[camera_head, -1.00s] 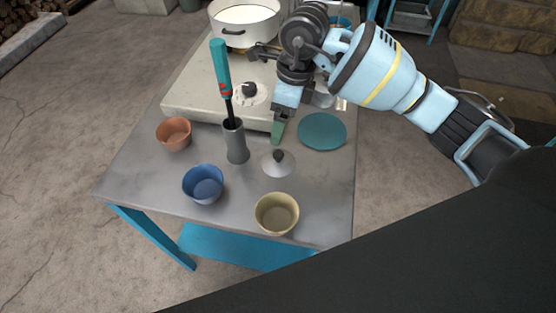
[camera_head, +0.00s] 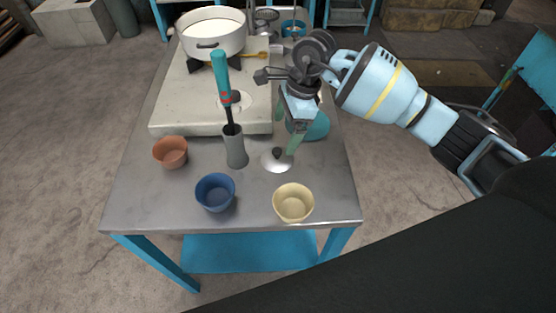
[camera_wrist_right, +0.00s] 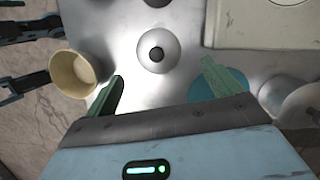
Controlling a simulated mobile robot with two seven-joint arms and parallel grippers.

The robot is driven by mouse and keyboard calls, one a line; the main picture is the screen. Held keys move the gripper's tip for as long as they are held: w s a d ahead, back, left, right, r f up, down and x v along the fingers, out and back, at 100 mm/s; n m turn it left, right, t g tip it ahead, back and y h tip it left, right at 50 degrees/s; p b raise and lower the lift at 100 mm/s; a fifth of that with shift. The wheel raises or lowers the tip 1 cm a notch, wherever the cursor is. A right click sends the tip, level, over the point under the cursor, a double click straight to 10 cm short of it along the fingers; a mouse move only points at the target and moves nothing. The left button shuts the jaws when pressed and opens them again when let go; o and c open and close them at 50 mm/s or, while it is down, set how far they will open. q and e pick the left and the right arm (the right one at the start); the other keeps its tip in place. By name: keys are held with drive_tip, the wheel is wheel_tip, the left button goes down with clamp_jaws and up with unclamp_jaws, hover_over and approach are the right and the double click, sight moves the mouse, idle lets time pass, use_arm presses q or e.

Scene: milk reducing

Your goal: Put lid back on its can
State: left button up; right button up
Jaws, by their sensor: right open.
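The lid (camera_head: 277,161), a pale shallow dome with a dark knob, lies on the grey table. It also shows in the right wrist view (camera_wrist_right: 157,50), near the top middle. My right gripper (camera_head: 287,131) is open and empty, its green fingers pointing down just above and behind the lid. In the right wrist view the fingers (camera_wrist_right: 163,72) are spread wide, with the lid between and beyond their tips. A grey metallic round vessel (camera_wrist_right: 287,97), perhaps the can, shows at the right of that view. In the head view my gripper mostly hides that area. My left gripper is not seen.
A grey holder (camera_head: 236,149) with a teal-handled utensil (camera_head: 221,77) stands left of the lid. Cream (camera_head: 293,203), blue (camera_head: 215,193) and orange (camera_head: 170,152) bowls stand nearby. A teal disc (camera_head: 317,128) lies behind my gripper. A white pot (camera_head: 211,35) stands on the stove (camera_head: 185,110).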

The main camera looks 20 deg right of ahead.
drive_tip(key=shift+s+d+f, duration=0.1)
drive_tip(key=shift+s+d, duration=0.05)
